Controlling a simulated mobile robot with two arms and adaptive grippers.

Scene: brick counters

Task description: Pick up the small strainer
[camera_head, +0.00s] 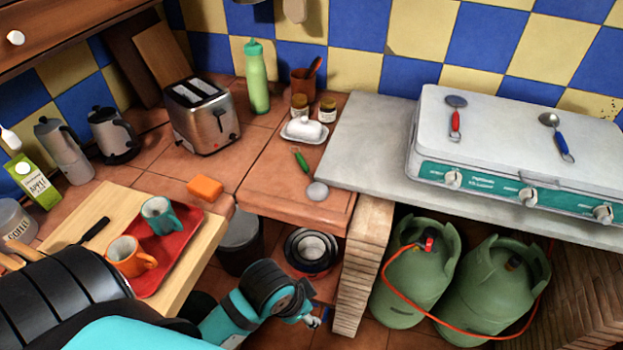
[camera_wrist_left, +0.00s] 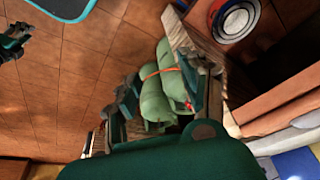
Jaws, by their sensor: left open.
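Three small utensils could be the strainer, and no mesh is clear on any. A green-handled one with a round pale head (camera_head: 317,190) lies on the tiled counter near its front edge. A red-handled one (camera_head: 455,118) and a blue-handled one (camera_head: 557,137) lie on the white stove. My left gripper (camera_head: 314,319) is low in front of the counter, below the green-handled utensil and well apart from it. It is open and looks empty. A dark jointed part at the upper left of the left wrist view may be my right gripper (camera_wrist_left: 14,40); its jaws are unclear.
A white butter dish (camera_head: 303,130) and jars stand behind the green-handled utensil. The red tray (camera_head: 190,240) with mugs is at left. Below are nested pots (camera_head: 312,250), a brick pillar (camera_head: 362,265) and green gas bottles (camera_head: 415,285), also in the wrist view (camera_wrist_left: 155,100).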

